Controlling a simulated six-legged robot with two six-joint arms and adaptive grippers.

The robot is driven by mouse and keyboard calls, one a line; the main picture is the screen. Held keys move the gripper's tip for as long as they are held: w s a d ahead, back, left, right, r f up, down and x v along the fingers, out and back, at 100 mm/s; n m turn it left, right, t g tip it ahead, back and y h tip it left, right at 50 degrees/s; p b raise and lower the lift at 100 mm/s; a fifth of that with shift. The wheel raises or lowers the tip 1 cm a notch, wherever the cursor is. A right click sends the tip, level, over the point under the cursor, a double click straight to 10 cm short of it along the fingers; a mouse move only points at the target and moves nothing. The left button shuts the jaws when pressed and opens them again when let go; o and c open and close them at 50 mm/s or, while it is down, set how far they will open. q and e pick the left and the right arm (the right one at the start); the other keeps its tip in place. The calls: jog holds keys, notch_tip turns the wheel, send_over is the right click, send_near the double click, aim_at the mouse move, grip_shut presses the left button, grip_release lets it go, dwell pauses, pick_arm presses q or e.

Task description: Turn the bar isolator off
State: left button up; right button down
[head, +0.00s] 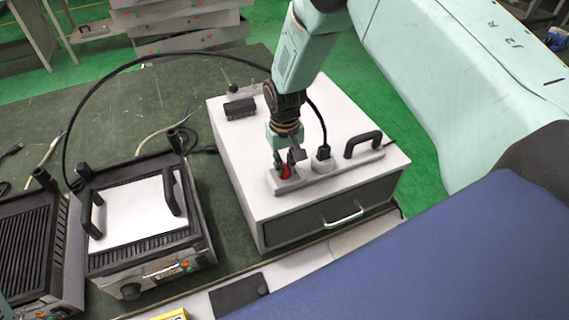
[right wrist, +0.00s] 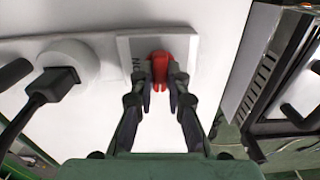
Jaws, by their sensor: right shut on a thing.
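The bar isolator is a red switch (right wrist: 160,68) on a light plate (right wrist: 128,46), part of which reads "ON", in the right wrist view. In the head view the red switch (head: 285,172) sits at the left end of a pale bar (head: 300,182) on top of a white cabinet. My right gripper (right wrist: 160,92) comes down over the switch, with its two fingers on either side of the red part and shut on it. In the head view my right gripper (head: 285,160) partly hides the switch. My left gripper is not visible.
A black plug (head: 323,153) with a cable sits in the bar beside the gripper. A black handle (head: 363,144) stands at the bar's right. The white cabinet (head: 240,170) has a drawer in front. A contact grill (head: 140,220) stands to its left.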

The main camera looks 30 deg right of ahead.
aim_at(285, 167)
jog(key=shift+n, duration=0.4)
jog(key=c, duration=1.3)
grip_release()
notch_tip(285, 167, up, 12)
